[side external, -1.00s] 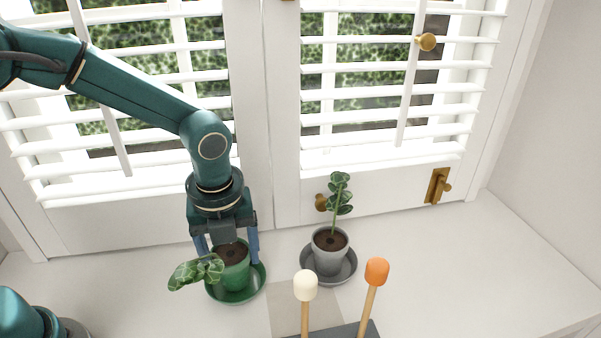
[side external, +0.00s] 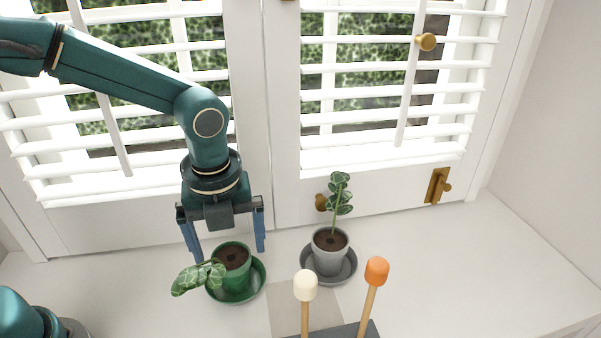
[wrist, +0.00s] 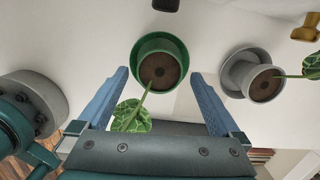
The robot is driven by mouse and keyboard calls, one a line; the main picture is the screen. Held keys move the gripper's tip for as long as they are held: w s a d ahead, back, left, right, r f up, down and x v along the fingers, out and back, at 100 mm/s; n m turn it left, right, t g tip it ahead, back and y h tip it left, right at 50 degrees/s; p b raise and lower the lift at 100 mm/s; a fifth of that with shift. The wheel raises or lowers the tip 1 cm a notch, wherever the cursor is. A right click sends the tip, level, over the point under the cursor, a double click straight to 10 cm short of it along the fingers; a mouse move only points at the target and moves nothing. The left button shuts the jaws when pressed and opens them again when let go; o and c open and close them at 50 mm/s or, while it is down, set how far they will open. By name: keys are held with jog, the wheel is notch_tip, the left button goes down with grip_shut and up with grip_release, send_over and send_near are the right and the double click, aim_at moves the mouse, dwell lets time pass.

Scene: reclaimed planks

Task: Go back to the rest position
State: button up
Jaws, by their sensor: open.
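My gripper (side external: 226,241) is open and empty, just above and behind the green pot (side external: 235,272) in the side view. The green pot holds dark soil and a plant with a large leaf (side external: 196,279) drooping to the left. It stands on a green saucer (side external: 256,289). In the wrist view the green pot (wrist: 160,50) lies beyond my blue fingers, between their lines, and the leaf (wrist: 131,116) shows between the fingers.
A grey pot (side external: 328,260) with an upright plant stands on a grey saucer (side external: 346,275) to the right. White-tipped (side external: 305,285) and orange-tipped (side external: 377,271) sticks stand on a dark base in front. White shutters (side external: 390,100) rise behind. The right side of the sill is clear.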

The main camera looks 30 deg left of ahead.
jog(key=shift+r, duration=0.95)
jog(key=s+a+r+n+t, duration=0.3)
jog(key=s+a+r+n, duration=0.15)
jog(key=r+n, duration=0.3)
jog(key=s+a+n+t+h, duration=0.1)
jog(key=s+n, duration=0.5)
jog(key=n, duration=1.3)
jog(key=shift+s+a+f+t, duration=0.15)
jog(key=shift+s+f+t, duration=0.15)
jog(key=shift+f, duration=0.15)
